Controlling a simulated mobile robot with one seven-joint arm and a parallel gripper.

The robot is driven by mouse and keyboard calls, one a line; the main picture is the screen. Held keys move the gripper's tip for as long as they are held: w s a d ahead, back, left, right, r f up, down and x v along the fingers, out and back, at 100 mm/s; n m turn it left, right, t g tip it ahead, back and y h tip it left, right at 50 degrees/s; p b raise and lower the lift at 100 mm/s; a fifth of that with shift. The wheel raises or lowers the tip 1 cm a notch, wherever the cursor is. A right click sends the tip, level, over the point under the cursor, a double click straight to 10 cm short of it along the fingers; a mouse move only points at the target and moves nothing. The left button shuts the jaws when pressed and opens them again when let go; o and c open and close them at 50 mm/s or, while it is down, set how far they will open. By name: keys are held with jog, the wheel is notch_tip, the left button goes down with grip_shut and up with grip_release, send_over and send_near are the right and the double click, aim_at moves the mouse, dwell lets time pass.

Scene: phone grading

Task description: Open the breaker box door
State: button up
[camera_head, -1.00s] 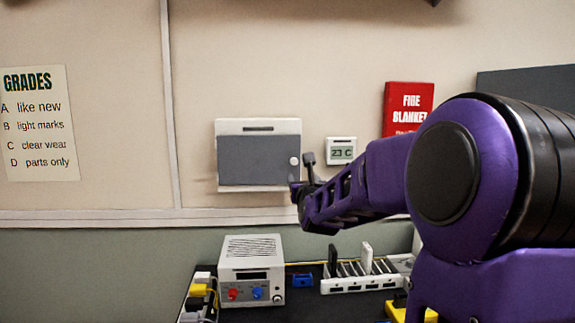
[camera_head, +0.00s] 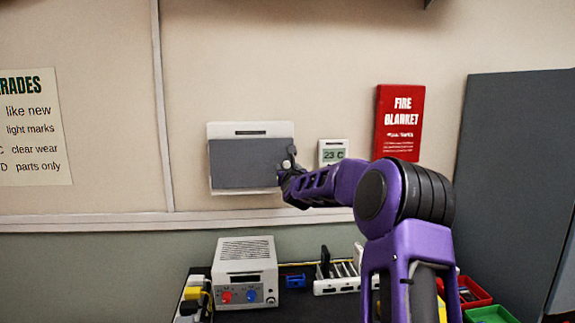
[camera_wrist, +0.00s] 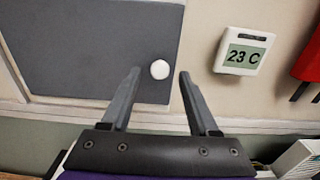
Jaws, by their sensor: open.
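The breaker box (camera_head: 252,130) is a white box on the wall, with a grey door (camera_head: 245,163) that looks shut. The door fills the upper left of the wrist view (camera_wrist: 85,45). Its round white knob (camera_wrist: 159,69) is near the door's right edge. My gripper (camera_head: 288,157) is at the right edge of the door in the head view and partly hides the knob. In the wrist view my gripper (camera_wrist: 158,75) is open, with one finger on each side of the knob. I see a gap between the knob and each finger. Depth contact cannot be told.
A thermostat (camera_head: 333,152) reading 23 C and a red fire blanket (camera_head: 399,122) are on the wall to the right. Below is a dark bench with a white power supply (camera_head: 246,262) and a white rack (camera_head: 338,286). A grey panel (camera_head: 510,180) stands at the right.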

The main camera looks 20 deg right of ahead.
jog(key=shift+x, duration=0.8)
grip_shut()
dwell(1.0)
